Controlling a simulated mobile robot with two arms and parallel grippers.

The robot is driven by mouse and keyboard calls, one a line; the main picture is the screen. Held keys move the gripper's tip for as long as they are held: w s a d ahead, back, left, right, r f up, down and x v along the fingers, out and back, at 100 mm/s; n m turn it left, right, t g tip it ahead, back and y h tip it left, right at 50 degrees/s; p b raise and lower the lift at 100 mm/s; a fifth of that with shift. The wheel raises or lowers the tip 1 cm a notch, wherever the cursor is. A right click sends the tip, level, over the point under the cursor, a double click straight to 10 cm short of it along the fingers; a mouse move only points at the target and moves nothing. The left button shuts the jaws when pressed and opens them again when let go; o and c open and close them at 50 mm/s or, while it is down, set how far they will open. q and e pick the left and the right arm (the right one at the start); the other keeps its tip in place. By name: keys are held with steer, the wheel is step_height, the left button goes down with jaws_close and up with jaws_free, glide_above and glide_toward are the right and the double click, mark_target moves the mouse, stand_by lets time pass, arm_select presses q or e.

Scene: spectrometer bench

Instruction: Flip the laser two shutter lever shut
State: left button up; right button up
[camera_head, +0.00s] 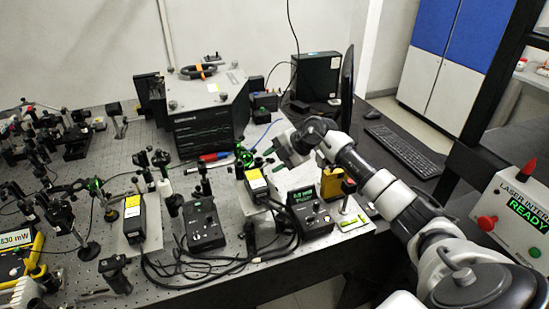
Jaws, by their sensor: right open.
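Two black laser boxes with yellow labels stand on the optical bench (150,277): one at the left (133,220) and one nearer the middle (257,187). I cannot read which is laser two. No shutter lever can be made out clearly at this size. My right gripper (270,160) reaches in from the right. It is open and empty, above and just behind the middle laser box, its fingers pointing left and down. I cannot tell whether it touches anything. My left gripper is not in view.
Black controllers (203,227) with knobs stand beside the lasers; the right one (311,213) has a green display. Cables lie along the front. Posts and optics crowd the left. A large black instrument (205,130) stands behind. A white interlock box (512,215) reads "READY" at the right.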

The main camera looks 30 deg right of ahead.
mark_target(258, 162)
jaws_close()
steer(key=r+h+p, duration=0.1)
steer(key=p, duration=0.1)
steer(key=a+g+h+p, duration=0.1)
steer(key=p, duration=0.2)
steer(key=shift+r+n+h, duration=0.35)
steer(key=shift+n+h, duration=0.05)
steer(key=shift+w+a+r+h+p, duration=0.15)
steer(key=shift+a+h+p, duration=0.35)
steer(key=shift+h, duration=0.3)
steer(key=shift+w+a+n+g+h, duration=0.15)
steer(key=shift+a+n+g+h, duration=0.25)
steer(key=shift+h, duration=0.4)
steer(key=shift+w+a+r+n+g+h+b, duration=0.15)
steer(key=shift+a+h+b, duration=0.15)
steer(key=shift+h+b, duration=0.25)
steer(key=shift+s+a+f+n+g+h+b, duration=0.15)
steer(key=shift+a+h+b, duration=0.15)
steer(key=shift+h, duration=0.35)
steer(key=shift+w+a+r+n+g+h+b, duration=0.1)
steer(key=shift+w+a+n+g+h+b, duration=0.1)
steer(key=shift+a+h+b, duration=0.35)
steer(key=shift+w+a+r+n+g+h+b, duration=0.1)
steer(key=shift+a+n+h+b, duration=0.15)
steer(key=shift+h+b, duration=0.6)
steer(key=shift+s, duration=0.1)
